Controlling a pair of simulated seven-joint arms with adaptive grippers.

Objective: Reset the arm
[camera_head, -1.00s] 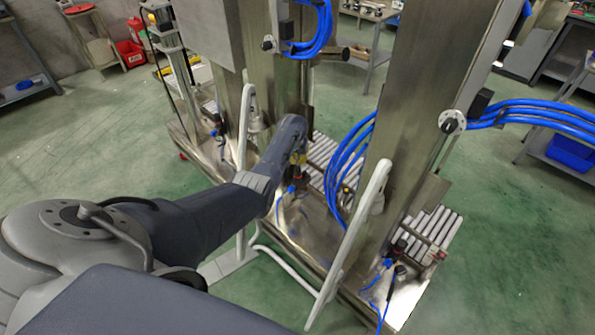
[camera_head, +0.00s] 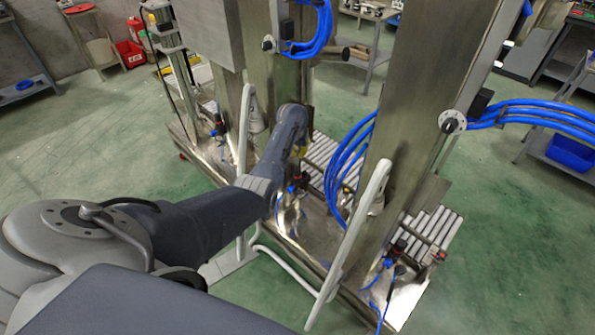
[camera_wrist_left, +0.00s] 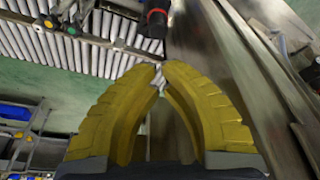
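My left arm comes in from the left in the head view and reaches to the stainless machine (camera_head: 310,230). My left gripper (camera_head: 298,158) shows there only as a bit of yellow beyond the wrist, mostly hidden by the arm. In the left wrist view its two yellow fingers (camera_wrist_left: 160,67) curve in until their tips nearly meet, with a thin gap between. I see nothing held in them. A steel column (camera_wrist_left: 215,65) stands close beside the right finger, and a black-and-red fitting (camera_wrist_left: 155,18) is beyond the tips. My right gripper is not in view.
Grey rollers (camera_head: 433,230) and pale upright handles (camera_head: 350,245) flank the machine's columns. Blue hoses (camera_head: 345,165) hang between the columns, and more blue hoses (camera_head: 540,115) run off right. Green floor (camera_head: 80,145) is clear at left. A table (camera_head: 372,45) stands behind.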

